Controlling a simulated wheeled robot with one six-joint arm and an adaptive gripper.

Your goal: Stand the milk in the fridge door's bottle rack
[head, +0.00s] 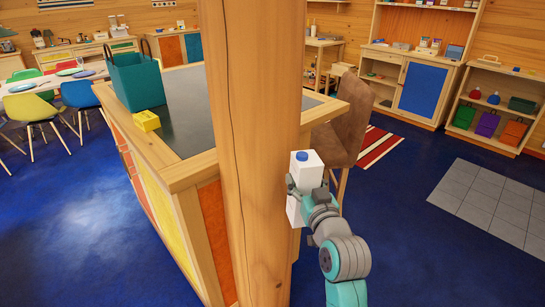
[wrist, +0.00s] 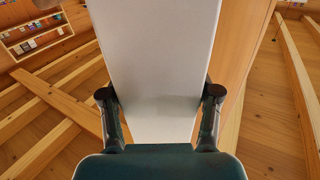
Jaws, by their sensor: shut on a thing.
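The milk (head: 308,172) is a white carton with a blue cap, held upright in the head view. My gripper (head: 306,192) is shut on it from the right side. In the wrist view the milk (wrist: 155,70) fills the middle, with the two fingers of my gripper (wrist: 160,98) on either side of it. The milk is in the air beside a thick wooden post. The fridge and its door rack do not show in either view.
A wooden post (head: 255,130) stands close, just left of the milk. Behind it is a counter (head: 183,177) with a teal bag (head: 135,80) and a yellow block (head: 146,121). A brown chair (head: 345,132) stands behind the milk. Blue floor (head: 415,220) is open to the right.

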